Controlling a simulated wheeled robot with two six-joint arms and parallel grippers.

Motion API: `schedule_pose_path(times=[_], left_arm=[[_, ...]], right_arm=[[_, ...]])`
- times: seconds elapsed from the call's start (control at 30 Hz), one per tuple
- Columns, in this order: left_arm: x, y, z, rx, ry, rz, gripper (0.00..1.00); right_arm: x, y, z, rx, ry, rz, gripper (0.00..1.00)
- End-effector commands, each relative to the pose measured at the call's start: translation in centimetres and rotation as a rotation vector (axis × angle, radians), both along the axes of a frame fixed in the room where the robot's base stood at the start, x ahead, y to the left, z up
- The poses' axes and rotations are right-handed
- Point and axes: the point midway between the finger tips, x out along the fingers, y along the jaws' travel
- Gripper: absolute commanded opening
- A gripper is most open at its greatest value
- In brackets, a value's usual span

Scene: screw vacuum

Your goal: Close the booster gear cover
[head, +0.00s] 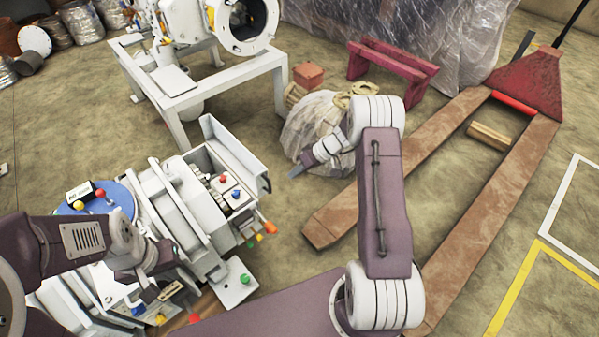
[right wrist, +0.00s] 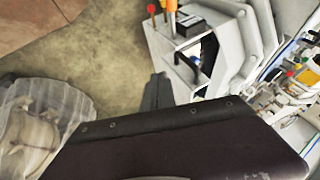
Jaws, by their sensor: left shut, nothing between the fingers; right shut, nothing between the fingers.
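The white machine (head: 185,215) stands at the left of the head view. A white panel, which looks like the booster gear cover (head: 236,152), stands raised at its far right side. Dark gear-like parts show in the open bay beside it. My right gripper (head: 296,172) is shut and empty, in the air to the right of the panel and apart from it. It also shows in the right wrist view (right wrist: 157,90), left of the machine's white housing (right wrist: 235,50). My left gripper (head: 150,292) is shut and empty over the near part of the machine, partly hidden by its own arm.
Orange and yellow handles (head: 268,228) stick out of the machine's right side. A plastic-wrapped bundle (head: 315,125) lies behind my right gripper. A rusty pallet jack (head: 480,185) fills the right. A white-framed machine (head: 205,70) stands at the back.

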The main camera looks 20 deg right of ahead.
Motion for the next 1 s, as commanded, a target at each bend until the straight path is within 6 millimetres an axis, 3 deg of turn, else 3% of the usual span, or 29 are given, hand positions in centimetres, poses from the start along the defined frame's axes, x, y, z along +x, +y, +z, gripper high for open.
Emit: schedule_pose_path(times=[0.03, 0.17, 0.3, 0.5, 1.0], left_arm=[[0.0, 0.0, -0.8, 0.000, 0.000, 0.000, 0.00], [0.0, 0.0, -1.8, 0.000, 0.000, 0.000, 0.00], [0.0, 0.0, -2.3, 0.000, 0.000, 0.000, 0.00], [0.0, 0.0, -2.6, 0.000, 0.000, 0.000, 0.00], [0.0, 0.0, -2.8, 0.000, 0.000, 0.000, 0.00]], right_arm=[[0.2, 0.7, -1.4, 0.000, 0.002, 0.003, 0.00], [1.1, 2.1, -3.6, 0.000, 0.002, 0.004, 0.00], [0.7, 4.4, -3.3, 0.000, 0.000, 0.002, 0.00], [0.5, 5.9, -3.1, -0.001, 0.000, 0.002, 0.00], [0.5, 6.1, -3.0, -0.017, -0.005, 0.002, 0.00]])
